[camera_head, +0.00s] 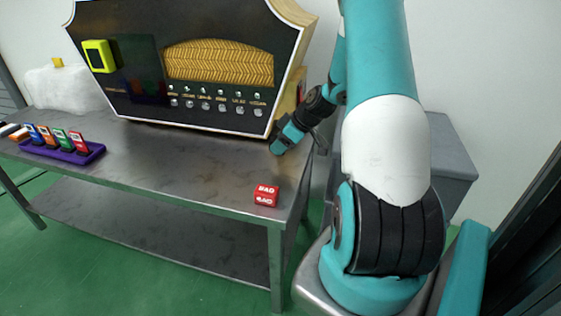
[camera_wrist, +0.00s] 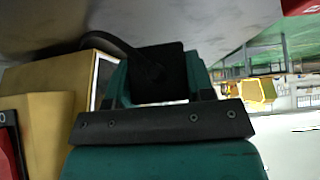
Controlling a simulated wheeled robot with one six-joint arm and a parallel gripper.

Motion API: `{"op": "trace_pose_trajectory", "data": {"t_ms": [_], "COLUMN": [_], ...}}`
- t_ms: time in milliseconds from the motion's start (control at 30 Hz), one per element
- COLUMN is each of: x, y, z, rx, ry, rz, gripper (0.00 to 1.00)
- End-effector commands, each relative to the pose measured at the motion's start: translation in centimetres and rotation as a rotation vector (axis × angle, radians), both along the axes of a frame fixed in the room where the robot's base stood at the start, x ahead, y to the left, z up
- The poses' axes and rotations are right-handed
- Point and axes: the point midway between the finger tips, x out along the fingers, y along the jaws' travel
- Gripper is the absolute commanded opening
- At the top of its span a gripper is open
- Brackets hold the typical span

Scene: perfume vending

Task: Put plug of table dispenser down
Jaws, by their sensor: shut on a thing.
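The table dispenser (camera_head: 130,60) has a black front with a gold panel and stands on the metal table (camera_head: 190,165). My gripper (camera_head: 285,138) is low beside its right lower corner, near the table's right edge. In the wrist view my gripper (camera_wrist: 160,95) is shut on a black plug (camera_wrist: 158,70). A dark cable (camera_wrist: 113,46) leads from the plug to the upper left. The plug is hard to make out in the head view. I cannot tell whether it touches the table.
A red box marked BAD (camera_head: 266,195) sits near the table's front right corner. A purple rack (camera_head: 62,148) with several coloured cards is at the left. A yellow-green device (camera_head: 98,56) is on the dispenser's front. The table between rack and red box is clear.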

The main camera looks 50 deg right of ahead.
Motion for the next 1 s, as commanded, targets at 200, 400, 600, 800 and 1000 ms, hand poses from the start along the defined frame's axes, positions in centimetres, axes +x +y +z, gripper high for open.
{"op": "trace_pose_trajectory", "data": {"t_ms": [200,400,600,800,1000], "x": [0.0,0.0,0.0,0.0,0.0], "y": [0.0,0.0,0.0,0.0,0.0], "z": [-1.8,-4.8,-5.5,-5.9,-6.5], "rx": [0.0,0.002,-0.001,0.0,-0.001], "ry": [0.0,0.001,-0.001,-0.001,0.0], "rz": [0.0,-0.001,0.0,-0.001,-0.001], "gripper": [0.26,0.26,0.26,0.26,0.26]}}
